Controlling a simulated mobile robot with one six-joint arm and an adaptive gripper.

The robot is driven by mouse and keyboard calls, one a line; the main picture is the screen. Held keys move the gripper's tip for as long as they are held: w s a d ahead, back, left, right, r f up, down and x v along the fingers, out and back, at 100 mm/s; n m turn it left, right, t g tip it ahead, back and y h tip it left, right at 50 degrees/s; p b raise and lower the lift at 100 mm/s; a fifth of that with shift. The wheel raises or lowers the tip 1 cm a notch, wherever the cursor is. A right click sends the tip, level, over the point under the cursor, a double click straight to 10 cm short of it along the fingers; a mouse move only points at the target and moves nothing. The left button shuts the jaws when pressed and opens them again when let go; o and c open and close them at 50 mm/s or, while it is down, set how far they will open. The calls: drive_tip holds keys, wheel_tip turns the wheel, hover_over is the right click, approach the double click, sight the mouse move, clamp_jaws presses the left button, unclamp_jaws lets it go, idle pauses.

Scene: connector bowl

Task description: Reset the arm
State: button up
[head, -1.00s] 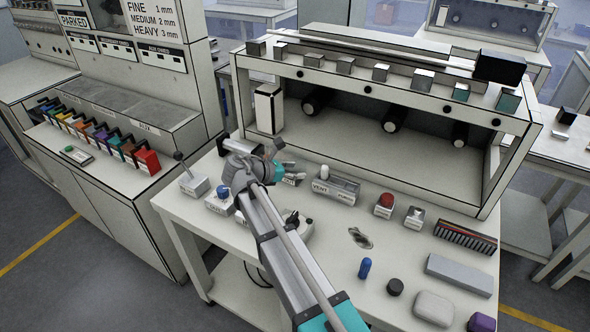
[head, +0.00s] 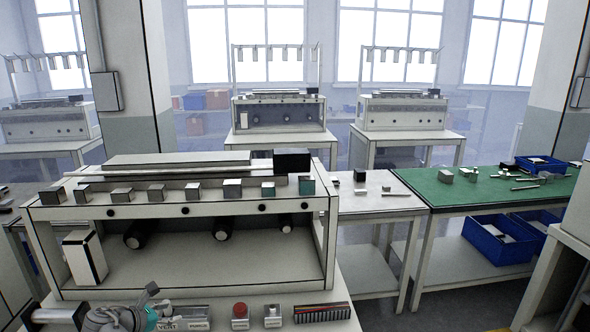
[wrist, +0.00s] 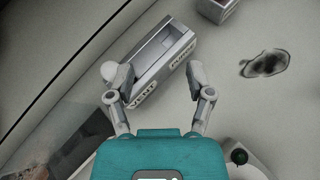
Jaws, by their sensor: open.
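My gripper (wrist: 160,92) is open in the wrist view, its two fingers spread with nothing between the tips that I can see held. Past the fingertips is a grey box labelled VENT and PURGE (wrist: 163,50) with a white rounded knob (wrist: 113,72) at its left end. Whether the fingers touch the box cannot be told. In the head view my gripper (head: 150,318) shows at the bottom left edge, partly cut off, beside the same VENT box (head: 195,318).
A large open-fronted bench cabinet (head: 180,270) stands behind the box, with several metal blocks along its top. A red-button box (head: 240,312) is to the right. A green-topped table (head: 490,190) and blue bins (head: 495,240) are farther right. A dark oval patch (wrist: 264,64) lies on the tabletop.

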drive_tip(key=d+m+g+y+p, duration=0.1)
drive_tip(key=d+m, duration=0.5)
drive_tip(key=d, duration=0.7)
drive_tip(key=d+f+m+g+y+p, duration=0.1)
drive_tip(key=d+m+g, duration=0.4)
drive_tip(key=d, duration=0.9)
drive_tip(key=d+f+m+g+y+p, duration=0.1)
drive_tip(key=d+m+g+p, duration=0.2)
drive_tip(key=d+m, duration=0.6)
drive_tip(key=shift+w+d+f+p, duration=0.15)
drive_tip(key=shift+d+p, duration=0.05)
drive_tip(key=shift+d, duration=1.1)
drive_tip(key=shift+w+d+f+p, duration=0.1)
drive_tip(key=shift+d+p, duration=0.05)
drive_tip(key=shift+d, duration=1.15)
drive_tip(key=s+d+r+m+g+y+p, duration=0.1)
drive_tip(key=s+d+m+y+p, duration=0.1)
drive_tip(key=s+d+m, duration=0.3)
drive_tip(key=shift+s+d+r+m+y, duration=0.15)
drive_tip(key=shift+s+d+m+y, duration=0.35)
drive_tip(key=shift+d+m, duration=1.35)
